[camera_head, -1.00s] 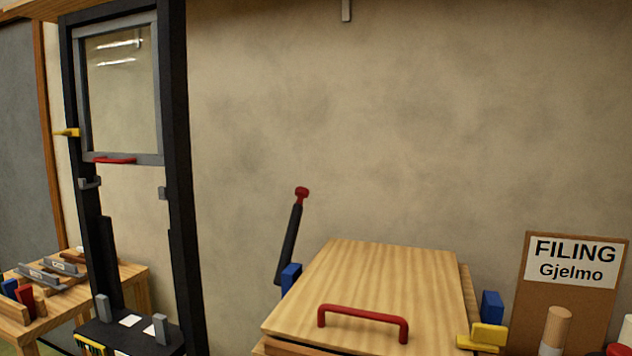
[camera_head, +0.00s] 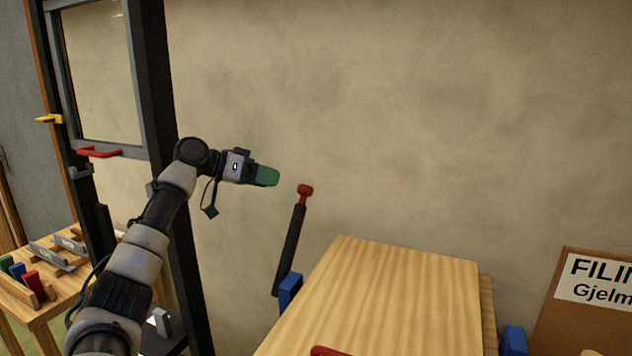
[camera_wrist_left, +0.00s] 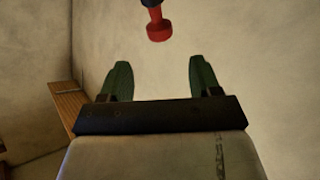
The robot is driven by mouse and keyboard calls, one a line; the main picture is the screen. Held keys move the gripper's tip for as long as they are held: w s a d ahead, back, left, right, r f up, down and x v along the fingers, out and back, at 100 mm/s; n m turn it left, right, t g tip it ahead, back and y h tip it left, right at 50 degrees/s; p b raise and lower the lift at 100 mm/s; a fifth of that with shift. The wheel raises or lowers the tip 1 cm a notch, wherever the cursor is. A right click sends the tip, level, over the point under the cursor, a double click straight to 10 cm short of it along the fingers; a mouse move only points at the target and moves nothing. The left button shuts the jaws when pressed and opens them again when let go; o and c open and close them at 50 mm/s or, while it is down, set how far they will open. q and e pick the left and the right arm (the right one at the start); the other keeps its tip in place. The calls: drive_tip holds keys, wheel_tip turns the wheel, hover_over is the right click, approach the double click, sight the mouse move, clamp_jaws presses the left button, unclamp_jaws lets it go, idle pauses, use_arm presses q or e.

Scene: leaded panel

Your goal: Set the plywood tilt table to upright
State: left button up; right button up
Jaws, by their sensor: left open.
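The plywood tilt table (camera_head: 400,290) shows at the lower right of the head view, its board lying close to flat with a slight slope. A red handle (camera_head: 335,351) on its near edge is cut off by the frame. A black lever with a red knob (camera_head: 305,190) stands tilted at the table's left side. My left gripper (camera_head: 268,176) is open and empty, just left of the red knob and apart from it. In the left wrist view the red knob (camera_wrist_left: 158,26) lies ahead of the gap between the green fingertips (camera_wrist_left: 160,78). My right gripper is not in view.
Blue blocks (camera_head: 290,290) flank the tilt table. A black frame with a glass sash and red handle (camera_head: 100,152) stands at left, behind my left arm. A side table (camera_head: 45,310) holds clamps and coloured blocks. A filing sign board (camera_head: 590,300) is at right.

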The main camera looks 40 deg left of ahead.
sight(301, 186)
use_arm(q)
drive_tip(key=p+x, duration=0.4)
drive_tip(key=x, duration=0.5)
drive_tip(key=shift+w+d+f, duration=0.25)
drive_tip(key=shift+w+f, duration=0.1)
clamp_jaws()
